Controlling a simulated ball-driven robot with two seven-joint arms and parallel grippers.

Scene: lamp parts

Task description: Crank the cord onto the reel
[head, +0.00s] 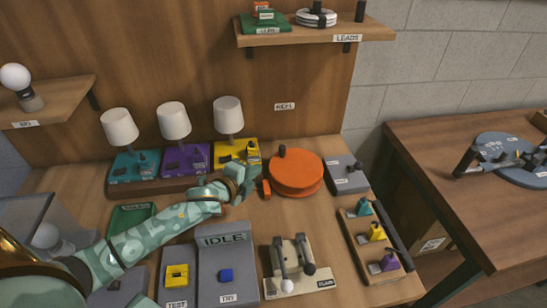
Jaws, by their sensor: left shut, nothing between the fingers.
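The orange round reel (297,177) lies flat on the workbench, right of centre. A dark upright knob (282,151) stands at its back left edge. A small orange piece (266,188) sits at the reel's left side; I cannot tell whether it is the cord's end. No length of loose cord can be made out. My left gripper (245,182) is shut and empty, left of the reel and in front of the yellow lamp base, apart from the knob. My right gripper is not in view.
Three white-shaded lamps stand on teal, purple and yellow bases (186,157) behind my left arm. A grey block (347,175) is right of the reel. A two-lever clamp device (292,265), an IDLE station (224,262) and a tray of coloured parts (372,238) are nearer.

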